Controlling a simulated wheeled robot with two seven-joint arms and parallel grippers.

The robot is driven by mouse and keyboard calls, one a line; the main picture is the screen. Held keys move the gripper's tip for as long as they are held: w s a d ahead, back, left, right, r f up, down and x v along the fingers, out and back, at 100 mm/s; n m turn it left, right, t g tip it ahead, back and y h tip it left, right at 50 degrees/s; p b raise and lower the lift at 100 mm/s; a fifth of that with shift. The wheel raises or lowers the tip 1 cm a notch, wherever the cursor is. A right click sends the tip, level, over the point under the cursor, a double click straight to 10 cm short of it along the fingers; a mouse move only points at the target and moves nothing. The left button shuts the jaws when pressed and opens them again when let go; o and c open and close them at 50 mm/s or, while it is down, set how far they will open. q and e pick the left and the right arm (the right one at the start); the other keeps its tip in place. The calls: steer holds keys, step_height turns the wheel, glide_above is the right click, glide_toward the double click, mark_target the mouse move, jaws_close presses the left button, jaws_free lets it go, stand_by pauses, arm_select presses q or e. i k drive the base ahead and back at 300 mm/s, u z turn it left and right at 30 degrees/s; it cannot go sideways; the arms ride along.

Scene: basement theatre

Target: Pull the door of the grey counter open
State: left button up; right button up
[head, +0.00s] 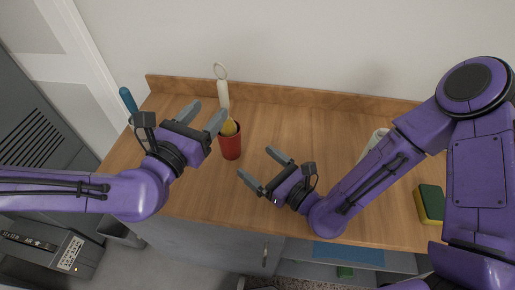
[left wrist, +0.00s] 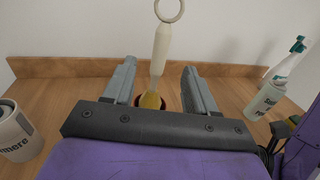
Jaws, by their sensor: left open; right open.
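The grey counter has a wooden top (head: 330,130) and a grey front below it. Its grey door (head: 210,246) is seen steeply from above at the lower middle and looks shut. A small upright handle (head: 265,253) sits near the door's right edge. My left gripper (head: 204,117) is open and empty above the counter top, beside a red cup. My right gripper (head: 256,164) is open and empty above the top, near its front edge. Neither gripper touches the door or handle. In the left wrist view the left gripper (left wrist: 160,78) has its fingers apart.
The red cup (head: 231,149) holds a long white-handled tool (left wrist: 160,48). A blue-topped item (head: 128,100), a pale container (head: 374,143) and a green-yellow sponge (head: 430,204) are on the top. Right of the door is an open shelf with a blue item (head: 348,253). A grey cabinet stands left.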

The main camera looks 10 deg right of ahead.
mark_target(243, 252)
steer(key=k, duration=1)
